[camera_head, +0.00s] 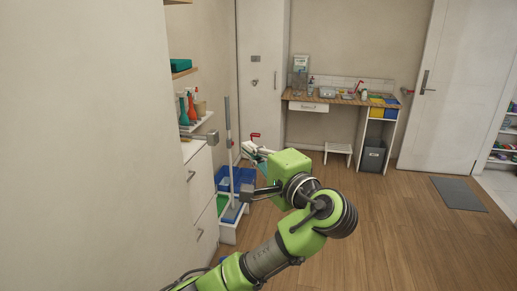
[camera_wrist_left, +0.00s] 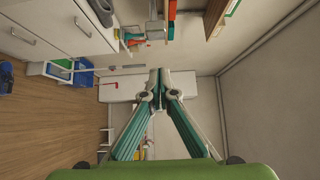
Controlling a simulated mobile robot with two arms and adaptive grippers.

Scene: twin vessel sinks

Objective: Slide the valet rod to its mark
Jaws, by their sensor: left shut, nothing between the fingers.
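A thin grey rod with a square grey end block (camera_head: 212,138) sticks out to the right from the left-hand cabinet in the head view. I take it to be the valet rod. The end block (camera_wrist_left: 155,31) also shows in the left wrist view, beyond my fingertips. My left gripper (camera_head: 248,148), with white and teal fingers, is right of the block in the head view. Its fingertips (camera_wrist_left: 157,73) are together and empty, apart from the block. I cannot make out the mark on the rod. My right gripper is in neither view.
A mop pole (camera_head: 229,120) rises behind, near blue bins (camera_head: 243,178). A wood-topped desk (camera_head: 340,100) stands at the back.

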